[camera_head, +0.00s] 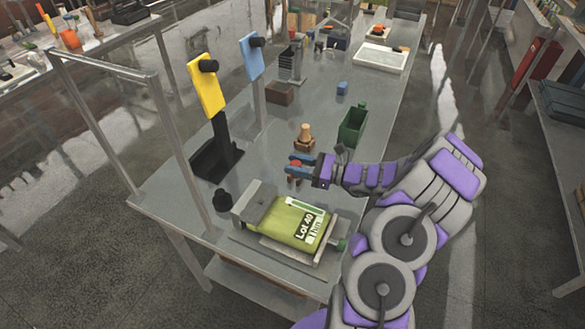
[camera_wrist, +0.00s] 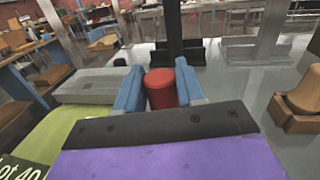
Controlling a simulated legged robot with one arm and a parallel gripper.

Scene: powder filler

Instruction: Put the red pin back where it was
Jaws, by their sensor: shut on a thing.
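The red pin (camera_wrist: 161,89) is a red cylinder between the two blue fingers of my gripper (camera_wrist: 160,92) in the wrist view. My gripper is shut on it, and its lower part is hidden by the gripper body. In the head view my gripper (camera_head: 298,165) is over the metal table, behind the green bag and in front of a wooden knob on a base; a little of the red pin (camera_head: 294,165) shows at the fingers. I cannot tell whether the pin touches anything below.
A green bag labelled "Lot 40" (camera_head: 295,222) lies on a grey fixture (camera_head: 255,207) near the table's front. The wooden knob (camera_head: 305,134) stands close behind my gripper. A green bin (camera_head: 353,124), a yellow panel on a post (camera_head: 207,85) and a black knob (camera_head: 222,200) stand around.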

